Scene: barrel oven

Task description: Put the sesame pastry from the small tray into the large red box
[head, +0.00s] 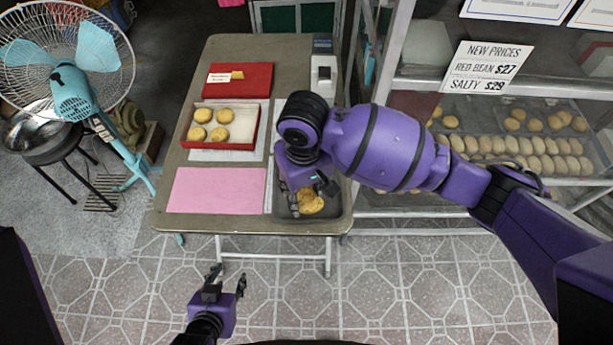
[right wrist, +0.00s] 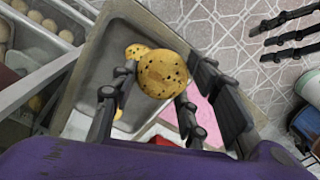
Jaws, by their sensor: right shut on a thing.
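The sesame pastry (right wrist: 162,74), round, golden and dark-speckled, is between the fingers of my right gripper (right wrist: 155,92) in the right wrist view. My right gripper (head: 305,210) is shut on it, over the small grey tray (head: 338,216) at the table's front right corner. Other pastry pieces (right wrist: 135,50) show in the tray beneath it; their number is partly hidden. The large red box (head: 262,128) stands open at the table's middle left with several pastries on white paper. My left gripper (head: 228,281) is open and empty, in front of the table.
A red lid with a label (head: 240,80) lies behind the box. A pink sheet (head: 217,190) lies in front of it, bare. A glass case of pastries (head: 530,150) stands to the right of the table. A fan (head: 72,88) stands at the left.

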